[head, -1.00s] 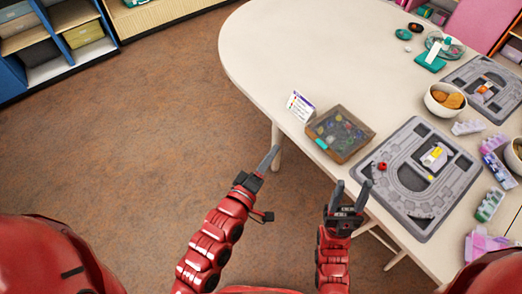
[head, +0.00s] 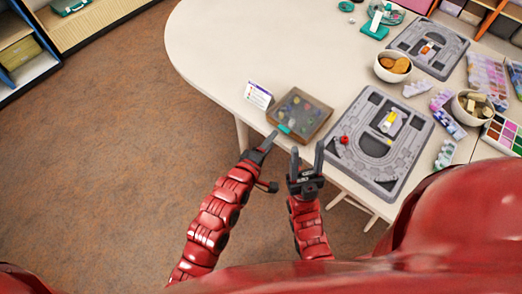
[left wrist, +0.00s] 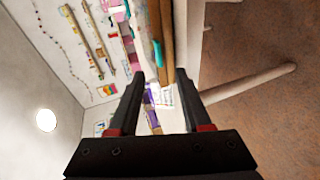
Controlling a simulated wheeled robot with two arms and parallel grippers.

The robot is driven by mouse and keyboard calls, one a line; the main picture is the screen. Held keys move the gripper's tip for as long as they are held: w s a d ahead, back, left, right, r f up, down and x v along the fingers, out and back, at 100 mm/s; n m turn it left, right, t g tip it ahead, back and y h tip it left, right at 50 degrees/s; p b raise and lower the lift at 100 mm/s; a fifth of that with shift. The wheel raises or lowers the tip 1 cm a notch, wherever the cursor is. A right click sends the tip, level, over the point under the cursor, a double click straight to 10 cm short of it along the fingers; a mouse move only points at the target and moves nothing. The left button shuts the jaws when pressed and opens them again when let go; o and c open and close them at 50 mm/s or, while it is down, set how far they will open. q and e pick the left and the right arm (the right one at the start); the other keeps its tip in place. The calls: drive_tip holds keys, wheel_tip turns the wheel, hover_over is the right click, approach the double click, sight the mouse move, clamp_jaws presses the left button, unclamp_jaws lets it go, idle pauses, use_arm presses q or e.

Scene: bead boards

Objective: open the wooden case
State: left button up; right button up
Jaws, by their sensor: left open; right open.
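The wooden case (head: 299,115) sits near the front edge of the table, its see-through lid down, with small colored pieces showing inside. A teal latch (head: 284,129) is on its front side. In the left wrist view the case's wooden side (left wrist: 167,25) and the teal latch (left wrist: 157,52) show beyond the fingers. My left gripper (head: 270,141) is just in front of the case, near the latch, open and empty; its spread fingers show in the left wrist view (left wrist: 161,85). My right gripper (head: 307,158) is open and empty, in front of the table edge between case and bead board.
A grey bead board (head: 400,165) with a red bead lies right of the case. A small white card (head: 258,95) stands left of the case. Bowls (head: 393,67) and another board (head: 432,46) are farther back. The table's left part is clear.

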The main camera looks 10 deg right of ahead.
sight(280, 128)
use_arm(q)
drive_tip(key=shift+p+x, duration=0.35)
drive_tip(key=shift+x, duration=2.55)
clamp_jaws()
drive_tip(key=shift+r, duration=0.15)
wheel_tip(280, 128, up, 2)
drive_tip(key=p, duration=0.3)
drive_tip(key=shift+w+d+r+g+y+p, duration=0.15)
drive_tip(key=shift+r+g+y+p, duration=0.15)
drive_tip(key=shift+y+p, duration=0.1)
drive_tip(key=shift+w+d+r+g+y+p, duration=0.1)
drive_tip(key=shift+r+g+y+p, duration=0.3)
drive_tip(key=shift+p, duration=0.7)
drive_tip(key=shift+r, duration=0.15)
